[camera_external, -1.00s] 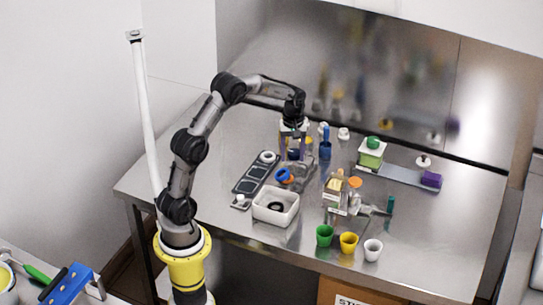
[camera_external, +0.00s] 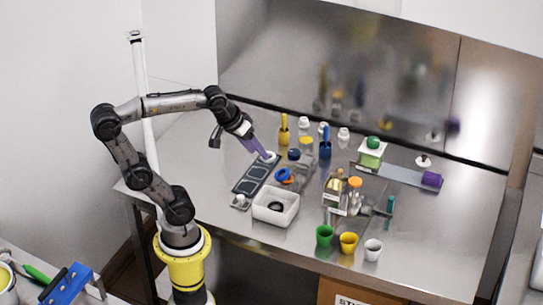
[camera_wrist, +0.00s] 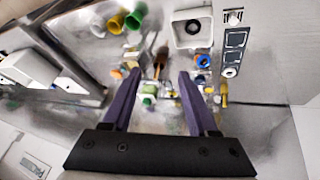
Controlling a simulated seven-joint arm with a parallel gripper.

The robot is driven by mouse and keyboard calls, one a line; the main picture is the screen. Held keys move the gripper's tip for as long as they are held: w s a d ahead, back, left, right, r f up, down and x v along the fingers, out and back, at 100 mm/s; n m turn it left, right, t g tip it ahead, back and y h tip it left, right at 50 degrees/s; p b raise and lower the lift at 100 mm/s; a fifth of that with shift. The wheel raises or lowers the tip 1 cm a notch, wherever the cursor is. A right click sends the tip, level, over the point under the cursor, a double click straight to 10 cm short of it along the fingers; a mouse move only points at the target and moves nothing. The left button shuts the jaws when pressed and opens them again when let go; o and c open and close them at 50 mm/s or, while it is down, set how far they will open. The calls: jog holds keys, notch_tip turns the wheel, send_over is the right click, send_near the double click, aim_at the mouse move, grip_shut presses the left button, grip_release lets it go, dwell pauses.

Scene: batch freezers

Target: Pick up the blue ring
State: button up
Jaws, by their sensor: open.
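The blue ring (camera_external: 284,175) lies near the middle of the table, with orange showing at it, just behind the white bin. In the wrist view the blue ring (camera_wrist: 202,61) is small and lies just right of the right fingertip. My gripper (camera_external: 264,155) has purple fingers pointing down and to the right, near the far end of the dark tray, up and left of the ring in the picture. The wrist view shows the gripper (camera_wrist: 159,74) with its fingers apart and nothing held between them.
The white bin (camera_external: 287,217) stands in front of the ring. The dark tray (camera_external: 250,185) lies to its left. A dark blue-capped item (camera_external: 293,154) and several bottles stand behind it. Green (camera_external: 324,236), yellow (camera_external: 349,243) and white (camera_external: 373,250) cups stand at the front. The table's left part is clear.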

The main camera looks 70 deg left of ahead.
jog(key=s+d+f+m, duration=0.1)
jog(key=s+f+m, duration=0.4)
jog(key=s, duration=0.2)
jog(key=shift+s+f, duration=0.2)
jog(key=shift+f, duration=0.2)
jog(key=shift+o, duration=1.3)
jog(key=shift+m, duration=0.3)
